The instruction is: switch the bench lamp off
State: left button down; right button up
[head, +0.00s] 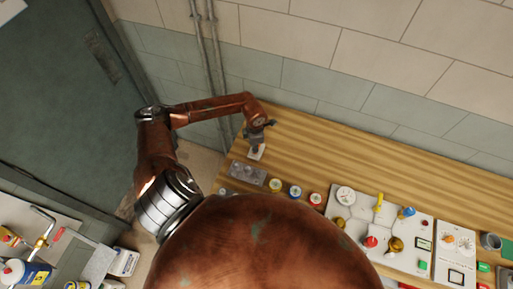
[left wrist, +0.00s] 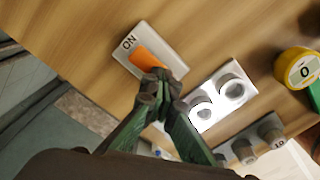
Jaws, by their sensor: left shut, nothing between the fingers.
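A white switch plate (left wrist: 172,47) with an orange rocker (left wrist: 148,62) and the letters "ON" lies on the wooden bench in the left wrist view. In the head view the plate (head: 257,154) is at the bench's left end, just below my left gripper (head: 258,138). The left gripper (left wrist: 160,84) is shut and empty. Its fingertips overlap the lower right end of the rocker in the wrist view, hiding that end; I cannot tell whether they touch it. No lamp can be made out. My right gripper is not in view.
A grey block with round knobs (head: 248,173) stands close to the plate, then several round coloured items (head: 295,191). A white panel with valves and buttons (head: 408,230) is farther right. The wall borders the bench's back; the bench (head: 330,150) behind these things is clear.

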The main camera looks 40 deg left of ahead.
pick_arm(q)
jog(key=shift+r, duration=0.1)
jog(key=shift+r+p, duration=1.85)
jog(key=shift+r, duration=1.55)
